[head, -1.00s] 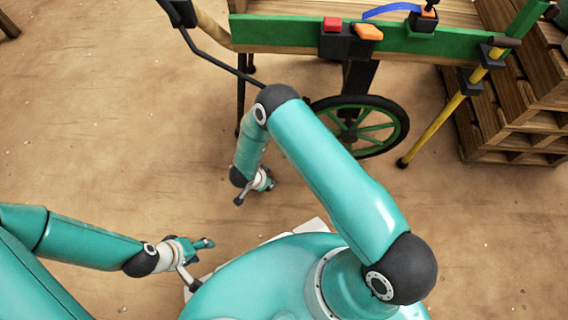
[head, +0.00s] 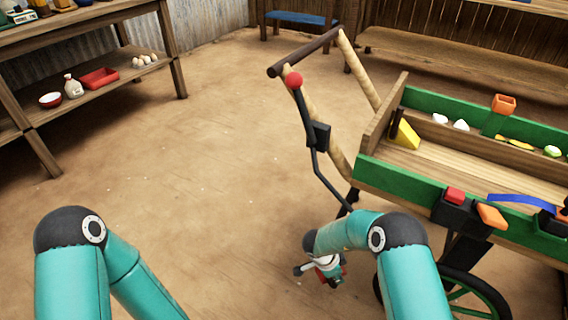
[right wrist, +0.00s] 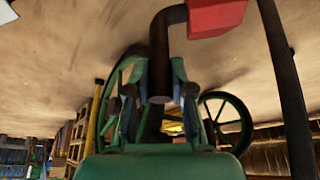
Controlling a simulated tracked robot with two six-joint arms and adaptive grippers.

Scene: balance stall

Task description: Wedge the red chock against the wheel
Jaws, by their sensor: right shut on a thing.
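The red chock (right wrist: 218,15) shows at the top of the right wrist view, on a dark bent handle (right wrist: 168,40). My right gripper (right wrist: 160,95) is shut on that handle. In the head view the right gripper (head: 328,268) is low over the floor, left of the wheel (head: 478,303), with a little red showing beside it. The wheel has a black tyre and green spokes and is partly hidden by my right arm. A spoked wheel also shows in the right wrist view (right wrist: 228,122), apart from the chock. My left gripper is out of view; only its arm shows.
The green-sided cart (head: 400,180) stands at the right, with a red-knobbed lever (head: 304,118) and a pull handle (head: 305,52) toward the left. A shelf (head: 110,92) stands at the back left. The floor between is clear.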

